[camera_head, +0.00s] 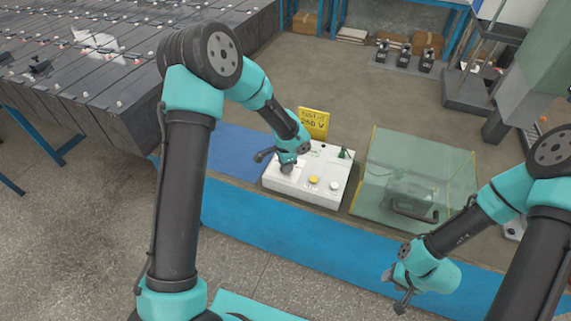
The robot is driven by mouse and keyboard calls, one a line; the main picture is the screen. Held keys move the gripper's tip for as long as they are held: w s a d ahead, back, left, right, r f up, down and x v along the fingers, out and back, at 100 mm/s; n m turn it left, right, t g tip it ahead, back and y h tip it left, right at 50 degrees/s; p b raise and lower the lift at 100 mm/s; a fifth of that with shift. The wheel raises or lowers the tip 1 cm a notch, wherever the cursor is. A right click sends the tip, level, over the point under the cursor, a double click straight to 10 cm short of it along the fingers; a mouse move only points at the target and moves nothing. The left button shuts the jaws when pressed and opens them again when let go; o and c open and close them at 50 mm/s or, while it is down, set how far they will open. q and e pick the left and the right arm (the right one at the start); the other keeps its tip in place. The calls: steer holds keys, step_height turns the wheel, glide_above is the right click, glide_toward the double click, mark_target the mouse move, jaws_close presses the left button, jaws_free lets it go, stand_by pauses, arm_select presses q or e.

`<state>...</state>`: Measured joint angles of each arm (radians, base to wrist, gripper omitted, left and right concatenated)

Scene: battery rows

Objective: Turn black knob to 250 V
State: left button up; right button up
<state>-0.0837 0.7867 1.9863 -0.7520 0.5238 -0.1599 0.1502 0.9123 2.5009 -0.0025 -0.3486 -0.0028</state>
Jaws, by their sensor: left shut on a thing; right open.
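A white control box (326,192) stands on the bench in the middle of the camera_head view. It has a yellow button (314,180), a pale round button (334,185) and a dark green pointed part (345,153) on top. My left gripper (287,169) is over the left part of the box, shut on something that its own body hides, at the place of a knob. The black knob and its scale cannot be made out. A yellow sign (314,123) behind the box reads "250 V" on its lower line. My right gripper (401,294) is open and empty, near the bench's front edge.
A clear greenish case (420,158) with a dark device (412,203) inside stands right of the box. A blue mat (232,151) lies to the left. Battery rows (110,65) fill the upper left. Several small dark devices (404,56) stand at the back.

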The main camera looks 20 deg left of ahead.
arm_select(q)
steer(key=shift+m, duration=0.6)
steer(key=o, duration=0.9)
step_height(320, 180, up, 18)
steer(key=shift+f, duration=0.25)
stand_by(0.4)
